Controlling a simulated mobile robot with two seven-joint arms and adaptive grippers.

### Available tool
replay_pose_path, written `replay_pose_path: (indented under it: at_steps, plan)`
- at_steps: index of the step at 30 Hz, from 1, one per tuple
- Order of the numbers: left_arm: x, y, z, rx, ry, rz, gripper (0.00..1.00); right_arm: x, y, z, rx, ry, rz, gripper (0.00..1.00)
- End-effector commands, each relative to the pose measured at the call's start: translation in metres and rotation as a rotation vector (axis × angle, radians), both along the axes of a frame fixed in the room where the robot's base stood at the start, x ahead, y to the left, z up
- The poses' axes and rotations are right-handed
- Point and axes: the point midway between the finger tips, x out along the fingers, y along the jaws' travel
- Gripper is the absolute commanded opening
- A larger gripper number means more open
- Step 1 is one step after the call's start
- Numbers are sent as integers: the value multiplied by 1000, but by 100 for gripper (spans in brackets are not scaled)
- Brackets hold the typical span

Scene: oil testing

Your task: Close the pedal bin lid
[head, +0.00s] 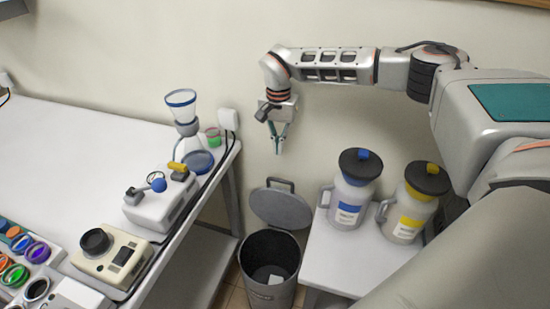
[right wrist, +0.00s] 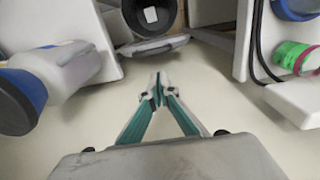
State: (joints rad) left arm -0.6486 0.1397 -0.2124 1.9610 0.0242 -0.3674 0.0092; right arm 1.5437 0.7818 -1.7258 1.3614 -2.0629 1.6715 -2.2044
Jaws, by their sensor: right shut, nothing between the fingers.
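The pedal bin (head: 268,272) stands on the floor between the two tables in the head view. It is dark grey with a pale item inside. Its round grey lid (head: 281,207) is up, tilted back toward the wall, with a handle on its top edge. My right gripper (head: 279,150) hangs above the lid, apart from it, fingers pointing down, shut and empty. In the right wrist view the gripper (right wrist: 158,78) shows shut fingertips, with the lid (right wrist: 152,46) edge-on and the bin opening (right wrist: 150,17) beyond them. My left gripper is not in view.
A white table (head: 85,150) on the left holds a flask with a funnel (head: 183,110), lab devices and coloured lidded pots. A small white table (head: 325,262) right of the bin holds a blue-labelled jug (head: 347,207) and a yellow-labelled jug (head: 405,222). The wall is close behind.

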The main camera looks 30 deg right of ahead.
Motion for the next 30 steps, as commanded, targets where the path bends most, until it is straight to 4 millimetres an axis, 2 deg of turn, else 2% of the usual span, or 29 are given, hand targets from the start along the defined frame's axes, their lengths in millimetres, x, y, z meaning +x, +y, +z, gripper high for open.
replay_pose_path:
  at_steps: [15, 21, 30]
  plan:
    - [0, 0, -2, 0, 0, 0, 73, -1, 2, -82, 2, 3, 1, 0]
    - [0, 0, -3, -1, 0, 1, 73, -1, 2, -95, 3, 1, 1, 0]
    - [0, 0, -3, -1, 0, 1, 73, 0, 2, -96, 3, 0, 1, 0]
